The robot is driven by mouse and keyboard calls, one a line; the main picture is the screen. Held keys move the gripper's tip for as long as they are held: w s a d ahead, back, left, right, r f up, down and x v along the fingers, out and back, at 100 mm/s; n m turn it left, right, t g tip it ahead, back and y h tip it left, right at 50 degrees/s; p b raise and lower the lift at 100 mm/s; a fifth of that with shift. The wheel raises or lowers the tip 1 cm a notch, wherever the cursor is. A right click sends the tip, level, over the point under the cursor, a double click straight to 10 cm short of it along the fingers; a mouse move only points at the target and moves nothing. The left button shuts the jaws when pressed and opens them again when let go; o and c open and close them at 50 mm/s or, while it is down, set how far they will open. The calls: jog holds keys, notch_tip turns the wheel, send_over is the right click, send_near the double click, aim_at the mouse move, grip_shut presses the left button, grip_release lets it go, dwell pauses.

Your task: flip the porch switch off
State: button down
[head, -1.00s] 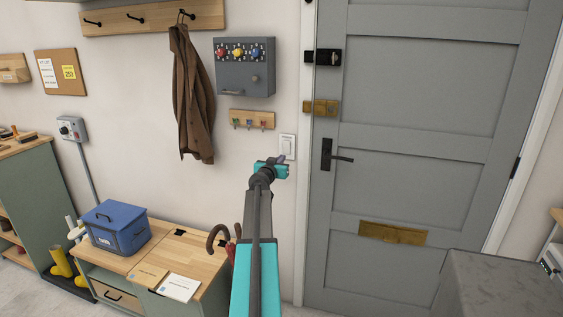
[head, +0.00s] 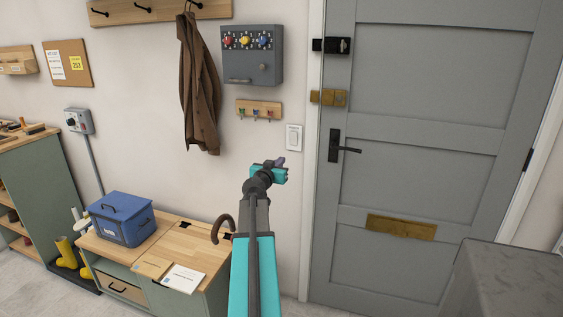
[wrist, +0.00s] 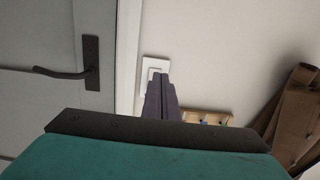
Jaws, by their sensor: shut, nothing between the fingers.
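The porch switch (head: 294,138) is a white wall plate with a rocker, on the wall just left of the door frame. In the wrist view the switch plate (wrist: 153,68) shows beyond my fingertips, its lower part hidden by them. My gripper (head: 280,161) is shut and empty. In the head view it appears just below and left of the switch, apart from it in the picture. In the wrist view my closed fingers (wrist: 160,82) overlap the plate; I cannot tell the exact gap. Which way the rocker is tipped is too small to tell.
The grey door (head: 420,100) with a black lever handle (head: 337,147) is right of the switch. A small key rack (head: 259,110) and a grey box with coloured knobs (head: 252,55) are up left. A brown coat (head: 200,90) hangs further left. A bench (head: 185,248) stands below.

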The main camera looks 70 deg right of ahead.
jog(key=shift+a+f, duration=0.15)
jog(key=shift+a, duration=1.05)
